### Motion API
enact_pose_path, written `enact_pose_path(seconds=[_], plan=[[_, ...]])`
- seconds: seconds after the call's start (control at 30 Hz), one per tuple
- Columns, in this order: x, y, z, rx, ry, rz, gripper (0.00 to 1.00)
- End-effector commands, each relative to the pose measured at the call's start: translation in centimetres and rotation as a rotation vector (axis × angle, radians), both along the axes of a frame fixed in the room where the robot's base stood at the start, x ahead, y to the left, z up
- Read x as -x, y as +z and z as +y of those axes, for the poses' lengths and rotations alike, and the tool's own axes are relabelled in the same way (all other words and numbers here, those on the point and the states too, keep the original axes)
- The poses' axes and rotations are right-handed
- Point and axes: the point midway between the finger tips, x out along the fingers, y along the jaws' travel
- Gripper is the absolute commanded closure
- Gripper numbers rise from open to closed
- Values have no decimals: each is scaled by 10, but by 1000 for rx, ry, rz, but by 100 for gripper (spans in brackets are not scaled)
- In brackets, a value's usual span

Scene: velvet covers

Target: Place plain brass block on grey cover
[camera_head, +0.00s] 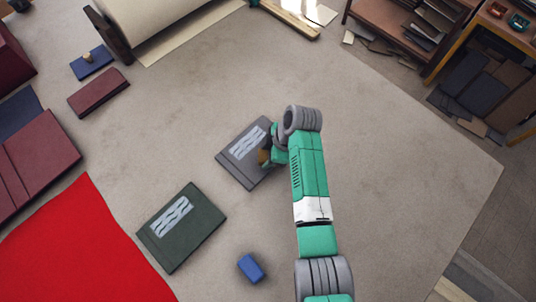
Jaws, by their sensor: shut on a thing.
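The grey cover (232,171) lies flat near the middle of the table, with a pale wavy-striped panel on its face. My gripper (266,157) is over the right part of this cover. It is shut on the plain brass block (263,156), of which only a small brassy patch shows beside the gripper. The rest of the block is hidden by the gripper and arm. I cannot tell whether the block touches the cover or hangs just above it.
A dark green cover (195,235) with a similar panel lies lower left. A blue block (251,268) sits beside it. Red cloth (80,250) fills the lower left corner. A maroon block (98,93) and a blue knobbed piece (91,62) lie upper left. The table's right side is clear.

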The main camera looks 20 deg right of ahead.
Motion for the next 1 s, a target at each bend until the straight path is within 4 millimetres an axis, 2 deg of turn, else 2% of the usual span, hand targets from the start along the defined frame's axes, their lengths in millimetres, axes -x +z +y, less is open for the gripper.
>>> enact_pose_path(seconds=[0.07, 0.4, 0.43, 0.53, 0.8, 0.9, 1.0], plan=[[-1, -8, 0, -1, 0, -1, 100], [-1, -12, 0, 0, 0, -3, 100], [0, -13, 0, 0, 0, -1, 51], [0, -12, 0, 0, 0, -1, 33], [0, -10, 0, 0, 0, -1, 33], [1, 0, -3, 1, -1, -2, 33], [5, 22, -12, 2, -3, -4, 33]])
